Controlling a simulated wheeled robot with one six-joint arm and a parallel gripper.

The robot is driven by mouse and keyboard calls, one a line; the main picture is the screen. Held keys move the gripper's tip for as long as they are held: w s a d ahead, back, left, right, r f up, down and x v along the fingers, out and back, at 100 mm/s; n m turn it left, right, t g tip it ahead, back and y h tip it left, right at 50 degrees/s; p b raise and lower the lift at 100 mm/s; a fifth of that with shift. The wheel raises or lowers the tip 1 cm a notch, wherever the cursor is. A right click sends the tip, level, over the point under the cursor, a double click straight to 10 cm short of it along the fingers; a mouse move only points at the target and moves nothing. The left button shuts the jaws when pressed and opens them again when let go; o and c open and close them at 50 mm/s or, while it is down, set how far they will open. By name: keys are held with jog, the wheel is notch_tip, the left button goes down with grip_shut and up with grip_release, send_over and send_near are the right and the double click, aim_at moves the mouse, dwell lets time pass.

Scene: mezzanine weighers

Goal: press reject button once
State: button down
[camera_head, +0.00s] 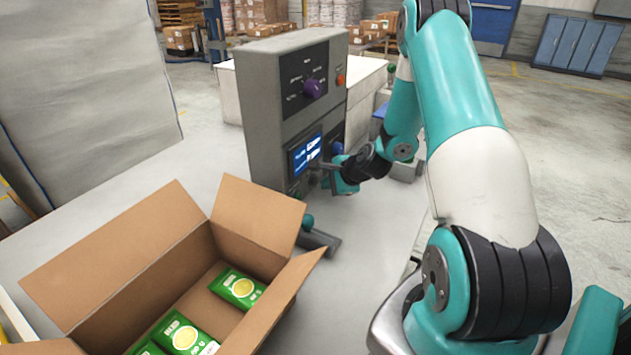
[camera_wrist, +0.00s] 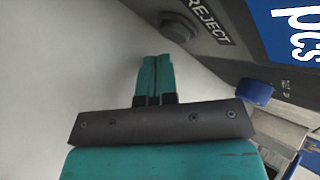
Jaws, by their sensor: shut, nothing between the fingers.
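The reject button (camera_wrist: 178,27) shows in the wrist view as a dark grey round button beside the printed word REJECT on the grey panel. My gripper (camera_wrist: 154,62) has its teal fingers together and empty. Its tips lie below and a little left of the button in that view, and I see no contact. In the head view my gripper (camera_head: 318,168) is at the lower front of the grey control cabinet (camera_head: 262,120), by the lit screen (camera_head: 307,152). I cannot make out the reject button there.
The cabinet also has a purple knob (camera_head: 313,88) and an orange button (camera_head: 340,80). A blue knob (camera_wrist: 255,92) sits on the panel right of my fingers in the wrist view. An open cardboard box (camera_head: 120,250) with green packets stands at front left.

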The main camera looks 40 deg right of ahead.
jog(key=shift+s, duration=0.1)
jog(key=shift+s+d, duration=0.3)
jog(key=shift+s, duration=0.5)
jog(key=shift+s+d, duration=0.25)
jog(key=shift+s, duration=0.5)
jog(key=shift+s+d, duration=0.3)
jog(key=shift+s, duration=0.5)
